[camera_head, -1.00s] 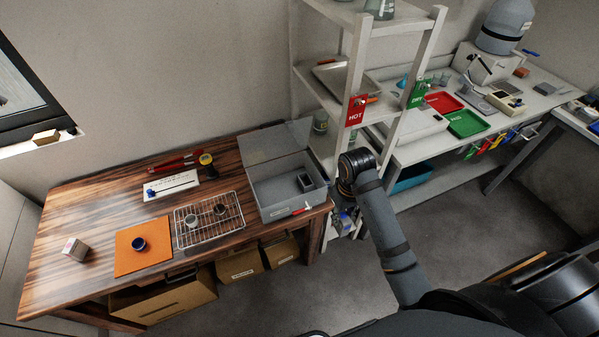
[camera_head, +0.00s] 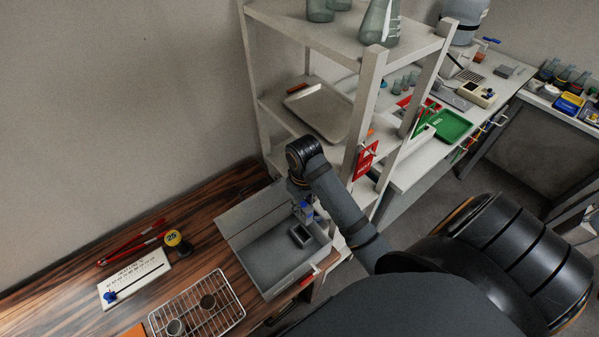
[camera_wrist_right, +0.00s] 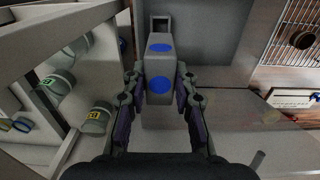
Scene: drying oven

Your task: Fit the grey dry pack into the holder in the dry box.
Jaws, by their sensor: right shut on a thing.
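The dry box (camera_head: 255,262) is an open grey box with its lid folded back, on the wooden table. The holder (camera_head: 300,236) is a small dark square frame inside it, toward the right. The grey dry pack (camera_wrist_right: 158,64) has blue dots and shows in the right wrist view between the fingers. My right gripper (camera_head: 304,208) is shut on it, over the back right of the box. The holder (camera_wrist_right: 160,20) shows partly beyond the pack in the wrist view. The gap between pack and holder is hard to judge. My left gripper is not in view.
A white shelf rack (camera_head: 365,115) stands close right of the box, with glassware and a tray (camera_head: 320,112). A wire rack (camera_head: 235,309) with small cups lies left of the box. A white card (camera_head: 135,278) and a yellow-and-black round item (camera_head: 174,240) lie behind the wire rack.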

